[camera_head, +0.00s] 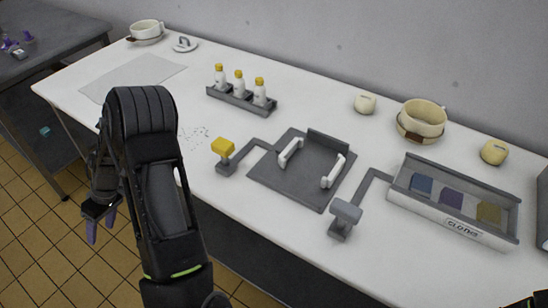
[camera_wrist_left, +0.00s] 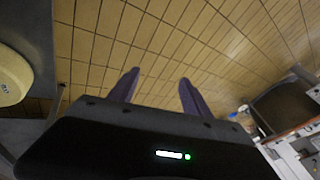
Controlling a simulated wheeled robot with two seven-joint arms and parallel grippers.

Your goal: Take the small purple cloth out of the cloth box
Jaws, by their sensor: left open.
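The cloth box (camera_head: 456,229) is a shallow grey-white open tray with lettering on its front, at the right of the white table in the head view. The small purple cloth (camera_head: 451,198) lies in the middle of it, between a blue cloth (camera_head: 422,184) and a yellow-brown cloth (camera_head: 488,212). My left gripper (camera_head: 99,230) hangs at the left, off the table's front edge and far from the box. In the left wrist view its two purple fingers (camera_wrist_left: 157,92) are apart with nothing between them. A small part of my right arm shows at the lower right corner; its gripper is not seen.
A grey plate with two white handles (camera_head: 314,170) lies mid-table, with a yellow-topped post (camera_head: 223,147) and a grey-topped post (camera_head: 345,214) beside it. A bottle rack (camera_head: 240,98), a beige bowl (camera_head: 422,120) and round yellow items stand behind.

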